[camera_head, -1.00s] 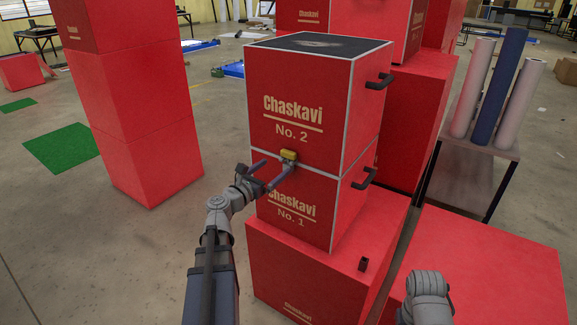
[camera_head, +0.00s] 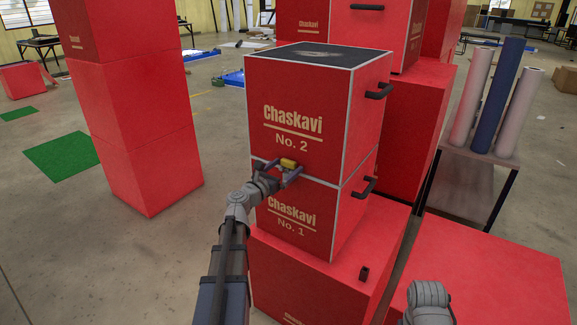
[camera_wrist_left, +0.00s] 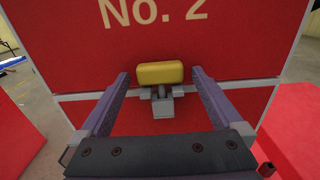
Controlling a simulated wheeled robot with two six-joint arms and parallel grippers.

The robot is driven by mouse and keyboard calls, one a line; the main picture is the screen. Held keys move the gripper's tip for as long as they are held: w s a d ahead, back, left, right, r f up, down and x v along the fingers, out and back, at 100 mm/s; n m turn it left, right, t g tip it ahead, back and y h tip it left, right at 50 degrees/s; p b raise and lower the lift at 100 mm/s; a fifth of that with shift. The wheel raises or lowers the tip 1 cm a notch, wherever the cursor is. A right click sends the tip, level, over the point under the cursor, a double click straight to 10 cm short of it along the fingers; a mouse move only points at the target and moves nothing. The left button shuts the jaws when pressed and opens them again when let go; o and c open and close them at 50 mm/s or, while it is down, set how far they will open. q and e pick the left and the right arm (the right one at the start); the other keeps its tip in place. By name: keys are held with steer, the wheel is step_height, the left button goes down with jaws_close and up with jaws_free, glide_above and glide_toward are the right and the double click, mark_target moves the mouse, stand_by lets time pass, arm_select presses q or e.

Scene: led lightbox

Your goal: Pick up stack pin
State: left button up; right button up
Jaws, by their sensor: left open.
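The stack pin (camera_head: 288,163) has a yellow head. It sits at the seam between the upper box marked No. 2 (camera_head: 268,95) and the lower box marked No. 1 (camera_head: 325,232). In the left wrist view the yellow pin head (camera_wrist_left: 160,73) shows above a small grey bracket (camera_wrist_left: 163,106) on the box front. My left gripper (camera_head: 284,172) is open at the pin. In the left wrist view its two fingers (camera_wrist_left: 159,88) stand on either side of the pin, with gaps visible. My right arm shows at the bottom right of the head view; its fingertips cannot be made out.
The two boxes stand on a larger red block (camera_head: 300,290). Black handles (camera_head: 379,91) stick out from their right side. A red stack (camera_head: 140,120) stands at the left. A small table at the right holds upright rolls (camera_head: 492,95). A small dark piece (camera_head: 364,273) lies on the red block.

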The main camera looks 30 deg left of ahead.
arm_select(q)
steer(key=shift+w, duration=0.2)
steer(key=shift+c, duration=0.2)
steer(key=c, duration=1.3)
